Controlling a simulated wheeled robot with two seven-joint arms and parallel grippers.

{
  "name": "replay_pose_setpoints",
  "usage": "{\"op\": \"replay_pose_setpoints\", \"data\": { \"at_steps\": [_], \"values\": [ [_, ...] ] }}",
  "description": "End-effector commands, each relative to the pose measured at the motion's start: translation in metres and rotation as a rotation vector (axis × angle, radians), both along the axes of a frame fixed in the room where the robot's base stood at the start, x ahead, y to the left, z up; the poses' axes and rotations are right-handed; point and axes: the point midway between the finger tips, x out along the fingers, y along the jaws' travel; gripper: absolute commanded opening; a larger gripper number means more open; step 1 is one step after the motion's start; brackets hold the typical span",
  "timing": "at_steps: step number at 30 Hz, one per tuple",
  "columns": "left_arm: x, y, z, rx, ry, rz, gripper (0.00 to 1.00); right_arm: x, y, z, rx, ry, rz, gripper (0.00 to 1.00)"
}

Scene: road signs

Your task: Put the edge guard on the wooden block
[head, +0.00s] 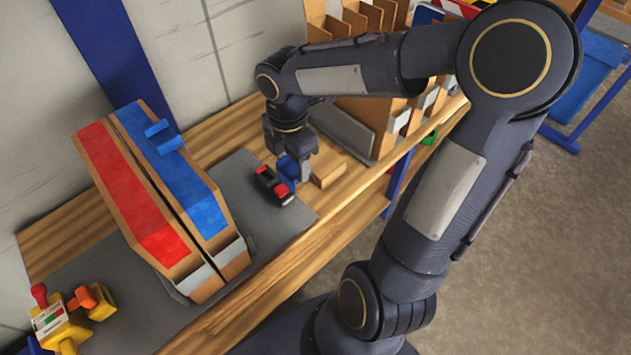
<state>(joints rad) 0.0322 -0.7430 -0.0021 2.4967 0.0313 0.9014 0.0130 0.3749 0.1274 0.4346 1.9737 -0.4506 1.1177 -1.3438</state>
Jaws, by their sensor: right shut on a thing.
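My right gripper (291,160) points down over the workbench and is shut on a small blue piece, which looks like the edge guard (288,170). The fingers hide part of it. A light wooden block (327,170) lies on the bench just right of the gripper. The blue piece is beside the block, and I cannot tell whether they touch. My left gripper is not in view.
A black and red device (273,187) lies on the grey mat (262,222) close below the gripper. Red (130,195) and blue (178,180) box files stand left. Yellow tools (62,325) lie lower left. A wooden rack (372,112) stands behind the block.

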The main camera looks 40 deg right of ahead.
Motion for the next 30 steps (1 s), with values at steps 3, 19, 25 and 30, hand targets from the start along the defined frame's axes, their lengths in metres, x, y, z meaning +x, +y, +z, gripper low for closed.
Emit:
{"op": "replay_pose_setpoints", "data": {
  "at_steps": [3, 19, 25, 30],
  "values": [
    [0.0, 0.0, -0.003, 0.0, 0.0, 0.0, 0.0, 0.001, -0.007, -0.005, 0.001, 0.001, 0.037, 0.33],
    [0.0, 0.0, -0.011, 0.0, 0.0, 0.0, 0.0, 0.061, -0.098, -0.074, 0.002, 0.002, 0.041, 0.33],
    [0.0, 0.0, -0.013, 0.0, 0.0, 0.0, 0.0, 0.069, -0.111, -0.09, 0.0, 0.0, 0.042, 0.33],
    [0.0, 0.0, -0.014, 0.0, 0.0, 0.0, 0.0, 0.073, -0.117, -0.101, 0.001, 0.0, 0.04, 0.33]
  ]
}}
